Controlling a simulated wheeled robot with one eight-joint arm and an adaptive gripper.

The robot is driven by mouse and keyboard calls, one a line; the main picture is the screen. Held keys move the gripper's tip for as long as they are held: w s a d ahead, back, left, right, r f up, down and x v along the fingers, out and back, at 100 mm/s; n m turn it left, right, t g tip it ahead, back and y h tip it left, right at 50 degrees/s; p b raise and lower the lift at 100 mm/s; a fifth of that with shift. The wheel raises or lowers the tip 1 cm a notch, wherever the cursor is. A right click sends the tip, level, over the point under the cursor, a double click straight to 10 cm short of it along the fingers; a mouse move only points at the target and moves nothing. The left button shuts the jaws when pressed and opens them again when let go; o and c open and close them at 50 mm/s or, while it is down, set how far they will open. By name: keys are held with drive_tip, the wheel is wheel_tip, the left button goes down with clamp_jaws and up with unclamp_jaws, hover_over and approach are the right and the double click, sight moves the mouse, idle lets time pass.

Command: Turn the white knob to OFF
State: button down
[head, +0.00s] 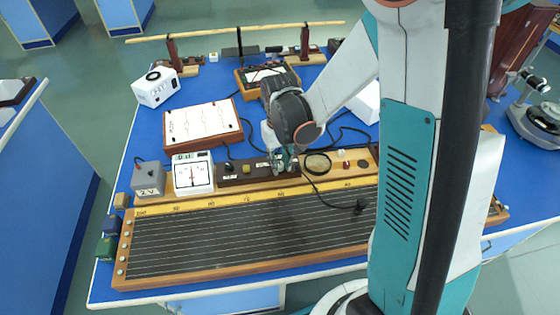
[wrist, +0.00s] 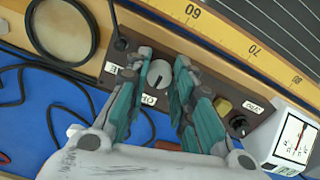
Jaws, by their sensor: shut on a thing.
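The white knob (wrist: 158,73) sits on a dark brown panel strip between my gripper's fingers in the wrist view. My gripper (wrist: 163,65) is shut on it, with one finger on each side. In the head view my gripper (head: 283,161) reaches down to the dark panel (head: 233,169) behind the long slide-wire board, and the knob is hidden there. I cannot tell exactly where the knob points.
A round lens or ring (head: 317,164) lies right of my gripper. A white meter (head: 193,174) and a grey 2V box (head: 148,178) stand to the left. Black cables cross the blue table.

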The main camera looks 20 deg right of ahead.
sight(280, 165)
idle(0.3)
drive_tip(key=c, duration=1.4)
unclamp_jaws()
drive_tip(key=shift+o, duration=0.2)
wheel_tip(280, 165, up, 12)
drive_tip(key=s+r+t, duration=0.3)
drive_tip(key=s+r, duration=0.1)
drive_tip(key=s, duration=0.3)
drive_tip(key=s+r+t, duration=0.3)
drive_tip(key=s+t, duration=0.1)
drive_tip(key=s, duration=0.3)
drive_tip(key=shift+r, duration=0.4)
